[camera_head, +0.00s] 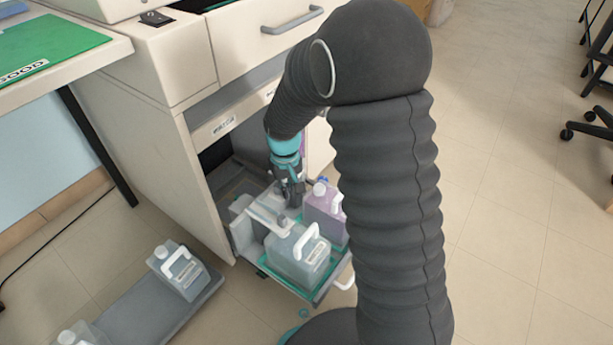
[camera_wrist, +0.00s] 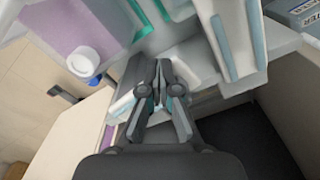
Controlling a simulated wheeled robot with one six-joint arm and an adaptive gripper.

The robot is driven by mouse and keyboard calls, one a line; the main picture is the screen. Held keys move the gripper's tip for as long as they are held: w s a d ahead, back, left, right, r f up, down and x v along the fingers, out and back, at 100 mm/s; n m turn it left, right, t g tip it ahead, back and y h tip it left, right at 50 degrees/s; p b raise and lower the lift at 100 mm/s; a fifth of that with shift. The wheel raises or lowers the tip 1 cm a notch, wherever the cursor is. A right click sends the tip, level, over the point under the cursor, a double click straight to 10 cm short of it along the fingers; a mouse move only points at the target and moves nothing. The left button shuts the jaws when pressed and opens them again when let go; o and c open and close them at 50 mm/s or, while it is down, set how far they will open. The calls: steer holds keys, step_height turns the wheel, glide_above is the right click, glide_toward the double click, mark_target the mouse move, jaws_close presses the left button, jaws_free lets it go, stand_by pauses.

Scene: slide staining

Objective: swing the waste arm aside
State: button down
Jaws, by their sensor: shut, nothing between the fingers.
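The waste arm (camera_head: 264,212) looks like a pale grey flat bar reaching over the pulled-out lower drawer, its end by a white jug (camera_head: 300,262). My gripper (camera_head: 293,202) points down into the drawer, close behind the bar and left of a jug of purple liquid (camera_head: 325,212). In the wrist view, my gripper's fingertips (camera_wrist: 158,66) are together, with nothing between them. A pale grey surface lies right at the fingers; I cannot tell whether they touch the bar. The arm's pivot is hidden.
The drawer has a teal-edged tray (camera_head: 328,284) and a white front handle (camera_head: 346,276). The cabinet (camera_head: 170,62) rises close behind and left of my gripper. Another jug (camera_head: 180,270) stands on a grey floor platform (camera_head: 150,317).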

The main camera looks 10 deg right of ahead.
steer(key=shift+s+a+f, duration=0.15)
steer(key=shift+f, duration=0.2)
steer(key=shift+a, duration=0.2)
stand_by(0.4)
step_height(320, 180, up, 8)
steer(key=p, duration=0.6)
steer(key=shift+w+r, duration=0.25)
steer(key=shift+w, duration=0.1)
stand_by(0.5)
